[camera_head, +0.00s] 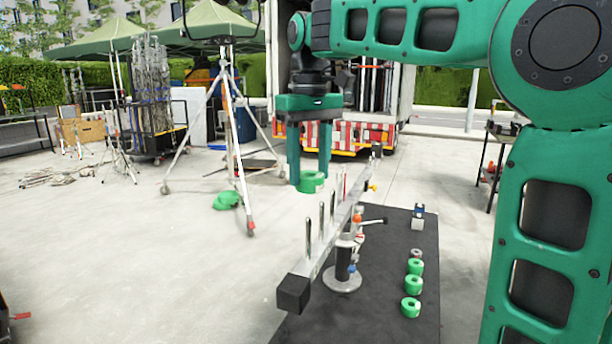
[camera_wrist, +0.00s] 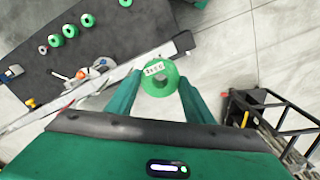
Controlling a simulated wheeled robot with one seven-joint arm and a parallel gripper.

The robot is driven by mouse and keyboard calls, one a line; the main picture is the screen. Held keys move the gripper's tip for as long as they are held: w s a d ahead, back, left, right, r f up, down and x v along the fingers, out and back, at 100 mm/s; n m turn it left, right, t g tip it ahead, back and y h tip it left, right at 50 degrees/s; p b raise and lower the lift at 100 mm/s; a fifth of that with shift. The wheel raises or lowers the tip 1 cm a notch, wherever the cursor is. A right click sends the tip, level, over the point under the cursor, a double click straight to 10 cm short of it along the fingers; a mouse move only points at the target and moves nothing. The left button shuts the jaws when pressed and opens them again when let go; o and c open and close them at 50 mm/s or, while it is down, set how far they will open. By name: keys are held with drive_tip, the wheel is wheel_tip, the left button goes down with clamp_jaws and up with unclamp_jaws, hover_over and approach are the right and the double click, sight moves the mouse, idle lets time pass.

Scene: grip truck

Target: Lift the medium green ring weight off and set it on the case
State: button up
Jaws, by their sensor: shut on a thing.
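My gripper (camera_head: 308,179) is shut on a green ring weight (camera_head: 313,183) with a hole through its middle. In the wrist view the ring (camera_wrist: 158,67) sits between both fingers and bears a white label, too small to read surely. The ring is in the air near the pegged grey bar (camera_head: 330,246); no peg shows through it. The black-topped case (camera_head: 390,308) stands below and right. On its right side lie several green rings (camera_head: 412,307) and a small grey ring (camera_head: 416,253).
The bar stands on a round metal base (camera_head: 342,280) on the case, with upright pegs and a black end block (camera_head: 294,293). A small blue-and-grey item (camera_head: 418,218) stands at the case's far right. A tripod (camera_head: 240,150) stands behind left.

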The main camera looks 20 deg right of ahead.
drive_tip(key=shift+r, duration=1.35)
